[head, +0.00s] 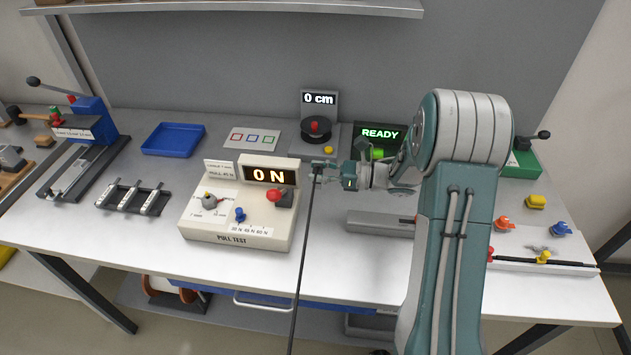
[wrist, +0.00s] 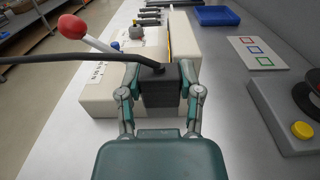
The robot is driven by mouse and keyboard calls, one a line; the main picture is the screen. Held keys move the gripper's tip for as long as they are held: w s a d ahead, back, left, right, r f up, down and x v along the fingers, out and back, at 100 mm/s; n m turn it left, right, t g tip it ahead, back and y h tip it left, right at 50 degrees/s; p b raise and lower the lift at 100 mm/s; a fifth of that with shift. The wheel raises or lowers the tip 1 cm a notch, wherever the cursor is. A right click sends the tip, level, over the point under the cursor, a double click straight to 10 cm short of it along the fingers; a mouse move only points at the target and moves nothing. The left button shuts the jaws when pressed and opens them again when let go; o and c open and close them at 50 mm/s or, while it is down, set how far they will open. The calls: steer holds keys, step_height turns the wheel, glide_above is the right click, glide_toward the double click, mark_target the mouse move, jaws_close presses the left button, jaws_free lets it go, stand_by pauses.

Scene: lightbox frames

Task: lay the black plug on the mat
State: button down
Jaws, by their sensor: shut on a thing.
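My gripper (head: 322,176) is above the middle of the bench, shut on the black plug (head: 317,168). In the wrist view the plug (wrist: 160,90) is a black block between the two fingers of my gripper (wrist: 159,76). Its black cable (head: 303,250) hangs down past the bench's front edge. The mat (head: 262,146) is a flat white sheet with red, blue and green outlined squares, lying behind the pull tester, to the left of my gripper. In the wrist view the mat (wrist: 272,62) is at the upper right, bare and apart from the plug.
The cream pull tester (head: 235,238), reading 0 N, stands left of my gripper. The spool station (head: 300,148), reading 0 cm, is behind it. A blue tray (head: 173,139) lies left of the mat. A grey block (head: 375,224) lies to the right. Free bench shows around the mat.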

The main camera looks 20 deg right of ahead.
steer(key=w+f, duration=0.2)
steer(key=f, duration=0.1)
steer(key=w+d+f, duration=0.1)
steer(key=w+f, duration=0.2)
steer(key=shift+d, duration=0.1)
steer(key=shift+w+f, duration=0.15)
steer(key=shift+f, duration=1.45)
steer(key=shift+f, duration=0.1)
steer(key=shift+c, duration=1.3)
jaws_free()
